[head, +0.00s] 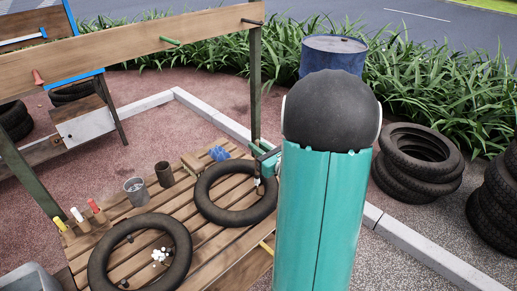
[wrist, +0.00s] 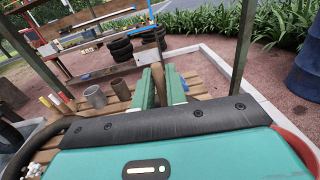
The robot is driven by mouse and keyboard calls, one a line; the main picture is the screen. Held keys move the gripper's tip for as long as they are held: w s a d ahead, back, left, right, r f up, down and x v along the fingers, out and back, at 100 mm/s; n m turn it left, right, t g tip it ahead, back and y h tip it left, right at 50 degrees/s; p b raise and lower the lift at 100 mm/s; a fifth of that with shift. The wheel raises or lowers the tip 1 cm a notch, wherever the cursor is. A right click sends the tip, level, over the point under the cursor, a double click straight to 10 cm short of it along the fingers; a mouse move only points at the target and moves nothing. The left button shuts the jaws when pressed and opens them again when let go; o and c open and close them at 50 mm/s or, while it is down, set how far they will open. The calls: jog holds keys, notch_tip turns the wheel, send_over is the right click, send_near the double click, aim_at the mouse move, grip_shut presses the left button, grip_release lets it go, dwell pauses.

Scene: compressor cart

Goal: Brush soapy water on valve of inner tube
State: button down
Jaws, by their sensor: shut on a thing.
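Two black inner tubes lie flat on the slatted wooden bench. The right tube (head: 207,205) is under my gripper (head: 266,161), and the left tube (head: 105,254) is nearer the front. My gripper is partly hidden behind my arm in the head view. In the wrist view my gripper (wrist: 161,88) is shut on a thin brown handle (wrist: 157,77), seemingly the brush. Its pale lower end (head: 256,182) hangs over the right tube's far right side; I cannot tell whether it touches. A metal cup (head: 136,190) stands left of the right tube; its contents are unclear. I cannot make out a valve clearly.
A dark brown cup (head: 164,174), a blue cloth (head: 219,153) and several coloured markers (head: 77,214) are on the bench. White lumps (head: 160,255) lie by the left tube. A bench post (head: 255,90) rises close to my gripper. Stacked tyres (head: 415,160) and a blue drum (head: 333,55) stand beyond.

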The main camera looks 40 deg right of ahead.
jog(key=shift+r, duration=4.25)
jog(key=shift+s, duration=0.1)
